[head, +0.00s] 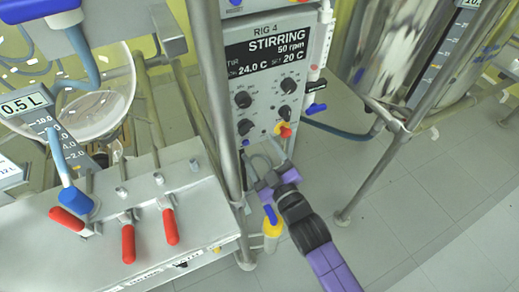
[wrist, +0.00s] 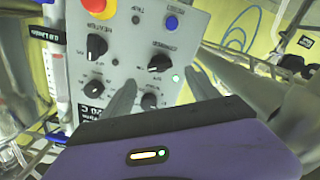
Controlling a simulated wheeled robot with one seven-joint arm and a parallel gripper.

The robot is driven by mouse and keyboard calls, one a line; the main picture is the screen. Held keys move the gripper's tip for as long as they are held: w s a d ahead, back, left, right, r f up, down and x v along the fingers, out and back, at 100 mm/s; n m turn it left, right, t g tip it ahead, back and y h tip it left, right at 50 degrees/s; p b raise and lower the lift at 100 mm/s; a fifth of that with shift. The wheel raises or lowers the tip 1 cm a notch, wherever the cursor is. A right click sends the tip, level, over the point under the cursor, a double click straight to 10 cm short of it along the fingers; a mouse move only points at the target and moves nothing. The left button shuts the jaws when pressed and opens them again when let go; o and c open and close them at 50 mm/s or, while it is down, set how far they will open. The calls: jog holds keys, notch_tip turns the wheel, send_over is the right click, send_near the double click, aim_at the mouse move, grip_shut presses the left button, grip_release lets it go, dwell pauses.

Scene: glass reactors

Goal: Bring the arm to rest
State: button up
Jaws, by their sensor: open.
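My gripper (head: 264,160) is purple and black with grey fingers. In the head view it is in front of the lower part of the RIG 4 control box (head: 262,92). In the wrist view my gripper's two fingers (wrist: 160,88) stand apart with nothing held between them. They point at the knob panel (wrist: 135,45), with a black knob (wrist: 159,63) near the gap and another knob (wrist: 149,101) lower down between them. I cannot tell whether a finger touches the panel. My arm (head: 330,268) reaches in from the lower right of the head view.
A bench (head: 205,228) with red-handled valves (head: 128,243) and a glass vessel (head: 100,105) stand on the left. A metal post (head: 215,90) runs beside the box. A steel tank (head: 415,45) on a frame is at upper right. Tiled floor (head: 430,220) is clear at right.

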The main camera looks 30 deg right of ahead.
dwell(0.3)
jog(key=s+r+m+g+p, duration=0.1)
jog(key=s+r, duration=0.3)
jog(key=s, duration=0.8)
jog(key=s+r+m+g+p, duration=0.1)
jog(key=s+r+m+p, duration=0.2)
jog(key=s, duration=0.9)
jog(key=s+r+m+g+p, duration=0.1)
jog(key=s+r+p, duration=0.3)
jog(key=s+r, duration=0.3)
jog(key=s, duration=0.5)
jog(key=shift+r+m, duration=0.25)
jog(key=shift+m, duration=0.15)
